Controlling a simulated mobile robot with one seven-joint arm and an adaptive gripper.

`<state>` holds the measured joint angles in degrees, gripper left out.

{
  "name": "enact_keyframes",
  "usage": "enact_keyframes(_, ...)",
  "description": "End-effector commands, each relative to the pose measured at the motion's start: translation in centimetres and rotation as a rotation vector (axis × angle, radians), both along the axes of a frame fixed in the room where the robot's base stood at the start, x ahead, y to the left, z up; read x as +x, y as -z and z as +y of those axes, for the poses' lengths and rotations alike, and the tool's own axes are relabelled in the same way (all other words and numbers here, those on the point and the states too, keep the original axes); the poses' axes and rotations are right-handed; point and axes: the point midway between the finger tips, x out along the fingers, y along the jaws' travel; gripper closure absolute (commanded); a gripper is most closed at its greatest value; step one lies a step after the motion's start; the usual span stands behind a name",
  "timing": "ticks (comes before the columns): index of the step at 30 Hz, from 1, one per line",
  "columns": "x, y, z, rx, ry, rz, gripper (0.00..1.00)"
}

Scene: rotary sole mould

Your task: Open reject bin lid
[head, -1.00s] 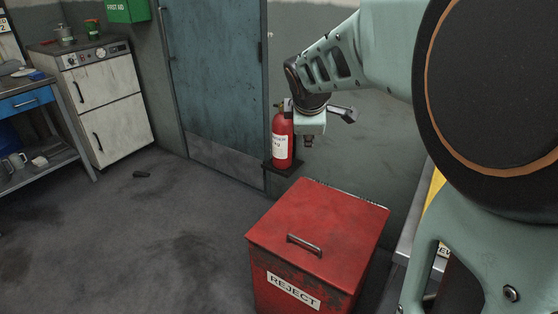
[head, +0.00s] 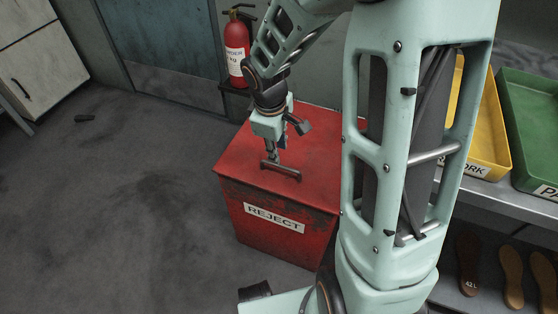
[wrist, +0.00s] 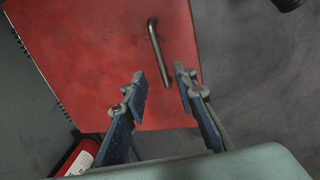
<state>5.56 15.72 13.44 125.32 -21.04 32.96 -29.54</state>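The red reject bin (head: 275,215) stands on the floor, marked with a white REJECT label (head: 274,218). Its red lid (head: 240,160) lies shut. A metal bar handle (head: 281,172) is on the lid; in the wrist view the handle (wrist: 156,45) lies just ahead of my fingertips, its lower end in line with the gap between them. My gripper (head: 271,157) points down over the lid, close to the handle. In the wrist view my gripper (wrist: 163,83) is open, with its two fingers apart and nothing held between them. I cannot tell whether a finger touches the lid.
A red fire extinguisher (head: 237,50) hangs on the wall behind the bin. A shelf at the right holds a yellow tray (head: 485,130) and a green tray (head: 530,125), with brown soles (head: 512,275) below.

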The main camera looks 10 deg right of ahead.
Motion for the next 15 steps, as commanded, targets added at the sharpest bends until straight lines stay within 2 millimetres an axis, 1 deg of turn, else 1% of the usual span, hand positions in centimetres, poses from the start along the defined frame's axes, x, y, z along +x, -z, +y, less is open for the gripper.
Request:
enact_keyframes(1, 0.1, 1.6, -0.1, 0.000, -0.002, 0.004, 0.74)
enact_keyframes(6, 0.7, 4.7, -0.4, 0.000, -0.003, 0.003, 0.74)
enact_keyframes(10, 1.0, 6.4, -0.7, 0.000, -0.002, 0.000, 0.74)
enact_keyframes(15, 1.3, 7.4, -0.8, -0.001, -0.002, -0.002, 0.74)
